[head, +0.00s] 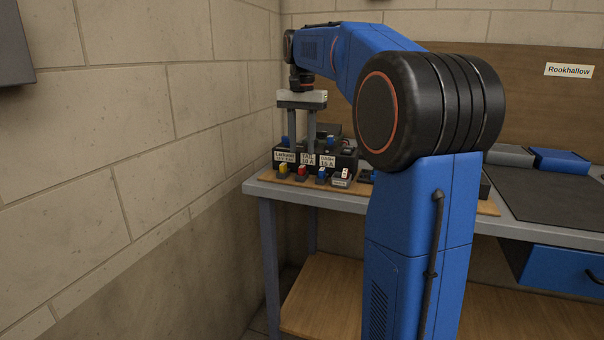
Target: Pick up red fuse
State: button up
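A small red fuse (302,171) stands in the front row on the near-left part of the bench, below a white label that seems to read TAIL 10 A. A yellow fuse (283,169) is to its left and a blue fuse (322,173) to its right. My gripper (302,148) points straight down above and behind this row, over the black fuse box (347,160). Its two grey fingers are apart, and I see nothing held between them. The fingertips' lower ends are partly lost against the box and labels, so their exact height is unclear.
A white-and-red piece (344,174) stands at the right end of the row. The pieces are on a wooden board on the grey bench (552,231). A beige wall (130,130) is close on the left. My blue arm hides the middle of the bench.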

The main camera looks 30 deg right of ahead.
aim_at(302, 166)
jog(key=shift+s+a+f, duration=0.1)
jog(key=shift+s+f, duration=0.05)
jog(key=shift+f, duration=2.6)
grip_shut()
